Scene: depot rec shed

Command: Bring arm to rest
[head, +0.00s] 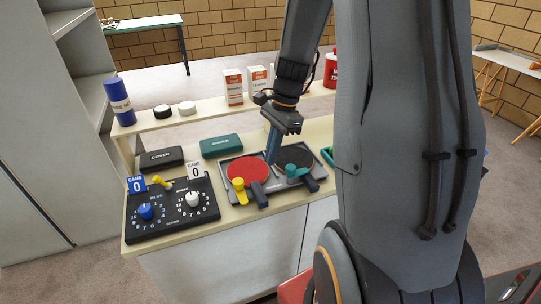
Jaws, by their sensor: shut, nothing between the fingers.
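My arm rises on the right side of the head view and bends down over the counter (262,217). My gripper (271,160) points down above the grey tray (272,191), its blue fingers shut and empty. I cannot tell whether the fingertips touch anything. My arm hides the right part of the counter.
A scoreboard (172,229) with blue and white knobs is at the left. Black (161,159) and teal (221,146) cases lie behind. The raised shelf (205,110) carries a blue can (119,101), two discs, boxes (233,87) and a red container (330,70).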

